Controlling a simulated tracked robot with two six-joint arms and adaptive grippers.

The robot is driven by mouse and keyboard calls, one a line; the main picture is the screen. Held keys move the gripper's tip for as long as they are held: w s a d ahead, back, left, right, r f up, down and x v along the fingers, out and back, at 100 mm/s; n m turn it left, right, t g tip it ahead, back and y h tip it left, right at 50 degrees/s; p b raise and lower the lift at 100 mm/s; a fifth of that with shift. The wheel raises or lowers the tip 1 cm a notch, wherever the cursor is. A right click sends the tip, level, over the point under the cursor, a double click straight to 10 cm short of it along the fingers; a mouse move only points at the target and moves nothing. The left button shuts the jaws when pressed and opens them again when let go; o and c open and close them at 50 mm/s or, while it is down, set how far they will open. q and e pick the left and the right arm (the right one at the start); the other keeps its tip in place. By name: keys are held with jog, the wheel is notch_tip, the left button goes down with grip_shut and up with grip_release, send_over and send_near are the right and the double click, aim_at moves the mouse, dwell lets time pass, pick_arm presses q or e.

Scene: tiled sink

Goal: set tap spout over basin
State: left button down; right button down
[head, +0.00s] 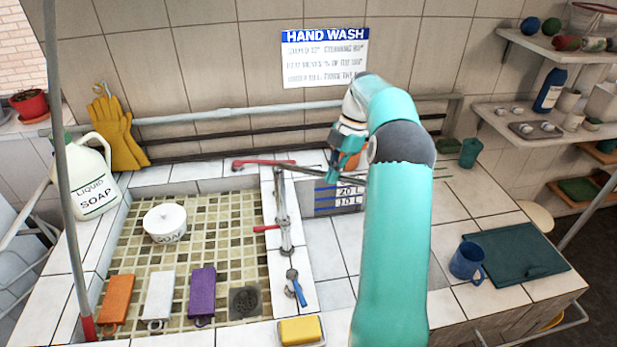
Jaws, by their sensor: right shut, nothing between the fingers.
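The metal tap (283,205) stands on the white tiled divider on the right of the tiled basin (225,215), with red handles (262,163). My left gripper is not in view.
A white pot (165,222) and orange, white and purple blocks are in the basin, near the drain (245,301). A soap jug (92,175) stands at left. A blue mug (467,262) stands at right.

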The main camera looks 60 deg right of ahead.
jog(key=shift+v, duration=3.55)
jog(key=shift+s+f, duration=0.1)
jog(key=shift+s, duration=0.05)
